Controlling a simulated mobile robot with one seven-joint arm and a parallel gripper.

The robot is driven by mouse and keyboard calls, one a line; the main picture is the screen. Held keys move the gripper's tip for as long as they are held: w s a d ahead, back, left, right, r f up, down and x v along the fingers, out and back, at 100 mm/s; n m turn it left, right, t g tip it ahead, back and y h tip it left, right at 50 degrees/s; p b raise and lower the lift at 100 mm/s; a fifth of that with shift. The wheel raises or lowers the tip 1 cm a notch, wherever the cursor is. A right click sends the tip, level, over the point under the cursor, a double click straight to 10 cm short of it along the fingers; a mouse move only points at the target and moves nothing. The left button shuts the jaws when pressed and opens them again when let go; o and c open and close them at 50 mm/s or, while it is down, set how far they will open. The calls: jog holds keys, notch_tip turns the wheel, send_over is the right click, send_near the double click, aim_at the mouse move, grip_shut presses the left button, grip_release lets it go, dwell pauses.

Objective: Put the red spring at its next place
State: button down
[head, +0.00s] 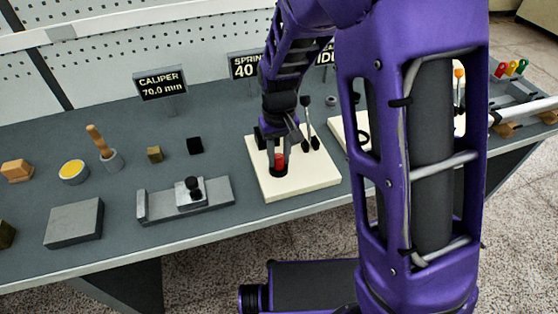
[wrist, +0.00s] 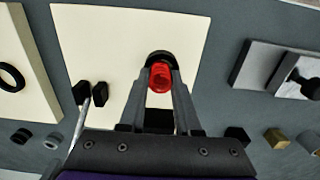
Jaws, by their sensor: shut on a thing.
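The red spring (head: 279,160) is between the fingers of my gripper (head: 279,155), which is shut on it. In the wrist view the spring (wrist: 160,77) sits between the two fingertips (wrist: 160,84). A dark round holder (head: 278,171) stands on the cream board (head: 310,184), directly below the spring in the head view. In the wrist view the holder's dark rim (wrist: 159,54) shows just beyond the spring. The fingers hide part of both, so I cannot tell how far the spring is inside the holder.
A lever with black knobs (head: 305,101) stands on the same board, close beside my gripper. A sign reading SPRING 40 (head: 243,66) stands behind. To the left are a caliper slide (head: 218,191), a grey block (head: 74,224) and small blocks.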

aim_at(277, 152)
jog(key=r, duration=0.6)
jog(key=w+r, duration=0.1)
jog(key=r, duration=0.3)
jog(key=shift+a+p, duration=0.25)
jog(key=shift+p, duration=0.15)
jog(key=w+a+f, duration=0.1)
jog(key=w+a, duration=0.5)
jog(key=w, duration=0.4)
jog(key=w+a+f, duration=0.2)
jog(key=w+a, duration=0.4)
jog(key=w, duration=0.3)
notch_tip(277, 152, down, 9)
jog(key=shift+a+f+b, duration=0.15)
jog(key=shift+b, duration=0.6)
jog(key=shift+f, duration=0.15)
jog(key=c, duration=0.6)
grip_release()
